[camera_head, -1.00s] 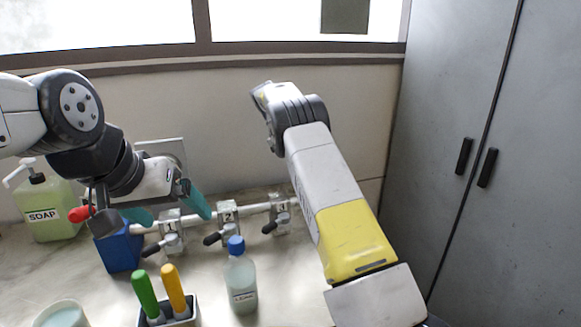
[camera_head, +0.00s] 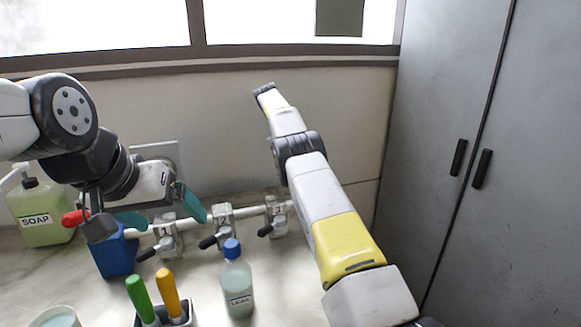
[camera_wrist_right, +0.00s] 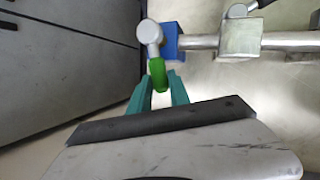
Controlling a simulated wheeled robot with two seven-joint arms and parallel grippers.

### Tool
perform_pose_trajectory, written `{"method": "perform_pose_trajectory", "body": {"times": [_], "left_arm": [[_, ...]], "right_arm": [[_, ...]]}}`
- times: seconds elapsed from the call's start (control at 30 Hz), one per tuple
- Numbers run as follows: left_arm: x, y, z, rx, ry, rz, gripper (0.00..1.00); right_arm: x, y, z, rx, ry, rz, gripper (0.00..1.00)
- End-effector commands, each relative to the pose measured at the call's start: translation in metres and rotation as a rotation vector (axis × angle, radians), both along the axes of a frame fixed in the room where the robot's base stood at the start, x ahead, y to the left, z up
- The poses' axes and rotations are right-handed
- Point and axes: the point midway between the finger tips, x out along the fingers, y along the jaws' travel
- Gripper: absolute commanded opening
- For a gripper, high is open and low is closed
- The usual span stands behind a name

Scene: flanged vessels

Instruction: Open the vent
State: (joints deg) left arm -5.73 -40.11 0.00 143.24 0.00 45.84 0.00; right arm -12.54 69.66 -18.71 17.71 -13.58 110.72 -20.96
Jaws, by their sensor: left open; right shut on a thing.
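A pale pipe (camera_head: 245,213) carries three valves with dark levers, the left (camera_head: 168,238), middle (camera_head: 223,227) and right (camera_head: 276,217) ones. Its left end meets a blue block (camera_head: 114,256) with a red-tipped grey handle (camera_head: 75,218). In the right wrist view, another blue block (camera_wrist_right: 172,40) sits at the pipe's end beside a round metal knob with a green handle (camera_wrist_right: 158,76). My right gripper (camera_wrist_right: 160,84) is shut on this green handle; the arm hides it in the head view. My left gripper (camera_head: 164,213) is open and empty by the left valve. No vent label is readable.
A soap bottle (camera_head: 42,208) stands at left. A blue-capped bottle (camera_head: 237,285) and a holder with green (camera_head: 141,297) and orange (camera_head: 168,291) handles stand in front of the pipe. A cup (camera_head: 55,318) is at lower left. Grey cabinets (camera_head: 440,90) close off the right.

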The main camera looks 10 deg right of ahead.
Motion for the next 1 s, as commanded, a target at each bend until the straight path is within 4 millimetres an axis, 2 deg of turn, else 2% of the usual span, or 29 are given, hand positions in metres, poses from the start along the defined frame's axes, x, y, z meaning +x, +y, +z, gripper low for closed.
{"method": "perform_pose_trajectory", "body": {"times": [0.33,0.37,0.47,1.0], "left_arm": [[0.0000,0.0000,0.0000,0.000,0.000,0.000,0.89],[0.0000,0.0000,0.0000,0.000,0.000,0.000,0.89],[0.0000,0.0000,0.0000,0.000,0.000,0.000,0.89],[0.0000,0.0000,0.0000,0.000,0.000,0.000,0.89]], "right_arm": [[0.0000,-0.0002,0.0007,0.000,-0.002,-0.002,0.00],[0.0000,-0.0002,0.0007,0.000,-0.001,-0.001,0.25],[0.0001,-0.0002,0.0007,0.000,-0.001,-0.001,0.44],[-0.0013,0.0021,0.0014,0.000,0.000,0.021,0.45]]}}
